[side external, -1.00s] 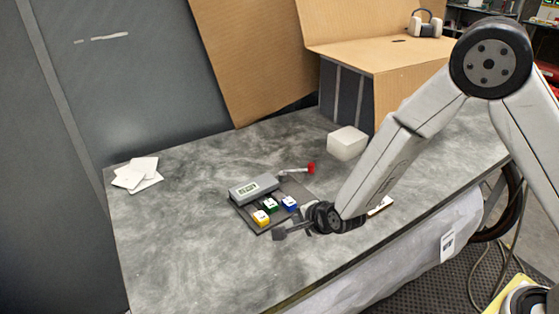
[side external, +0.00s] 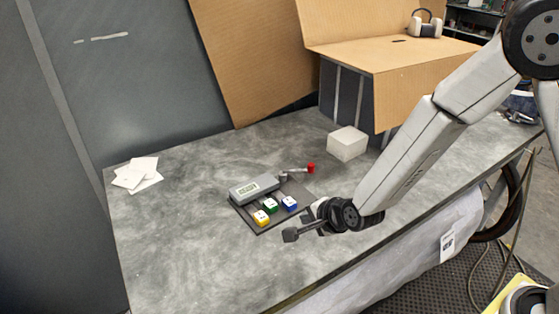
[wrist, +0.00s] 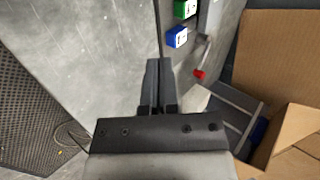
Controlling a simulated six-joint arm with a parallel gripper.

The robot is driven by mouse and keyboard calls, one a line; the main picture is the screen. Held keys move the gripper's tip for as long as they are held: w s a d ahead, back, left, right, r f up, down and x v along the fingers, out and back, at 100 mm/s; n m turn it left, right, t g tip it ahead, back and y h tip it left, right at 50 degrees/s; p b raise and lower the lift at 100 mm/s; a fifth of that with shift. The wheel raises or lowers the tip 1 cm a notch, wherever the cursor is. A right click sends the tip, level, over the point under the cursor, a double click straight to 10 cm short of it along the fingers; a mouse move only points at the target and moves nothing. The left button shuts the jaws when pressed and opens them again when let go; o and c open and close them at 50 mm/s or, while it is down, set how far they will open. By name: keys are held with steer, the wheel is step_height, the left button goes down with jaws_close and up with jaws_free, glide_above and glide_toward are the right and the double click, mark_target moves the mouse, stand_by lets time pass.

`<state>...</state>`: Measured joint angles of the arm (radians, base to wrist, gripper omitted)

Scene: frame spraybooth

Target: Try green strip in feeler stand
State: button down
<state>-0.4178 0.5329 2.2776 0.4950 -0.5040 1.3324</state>
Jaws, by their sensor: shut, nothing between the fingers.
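The feeler stand is a dark base plate (side external: 269,226) with a grey display unit (side external: 254,188) along its back edge. A green block (side external: 270,205) sits on the plate between a yellow block (side external: 260,217) and a blue block (side external: 289,203). I cannot make out a separate strip. In the wrist view, the green block (wrist: 185,8) is cut by the top edge and the blue block (wrist: 177,37) is below it. My gripper (side external: 291,235) is in front of the plate, apart from the blocks. It is shut and empty, as the wrist view also shows (wrist: 158,65).
A lever with a red knob (side external: 311,168) extends right of the display unit. A white box (side external: 347,143) stands behind, near a cardboard box (side external: 395,60). White sheets (side external: 138,175) lie at the left. The table is clear at the front left.

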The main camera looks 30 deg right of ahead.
steer(key=w+a+n+g+y, duration=0.2)
steer(key=w+a+n+g, duration=0.15)
steer(key=w+n, duration=0.45)
step_height(320, 180, up, 4)
steer(key=n+g+h, duration=0.2)
steer(key=n+h, duration=0.1)
steer(key=n, duration=0.6)
glide_above(267, 201)
steer(key=s, duration=0.2)
steer(key=shift+w+d+f, duration=0.15)
steer(key=shift+x, duration=5)
steer(key=shift+a, duration=0.25)
steer(key=shift+s, duration=0.7)
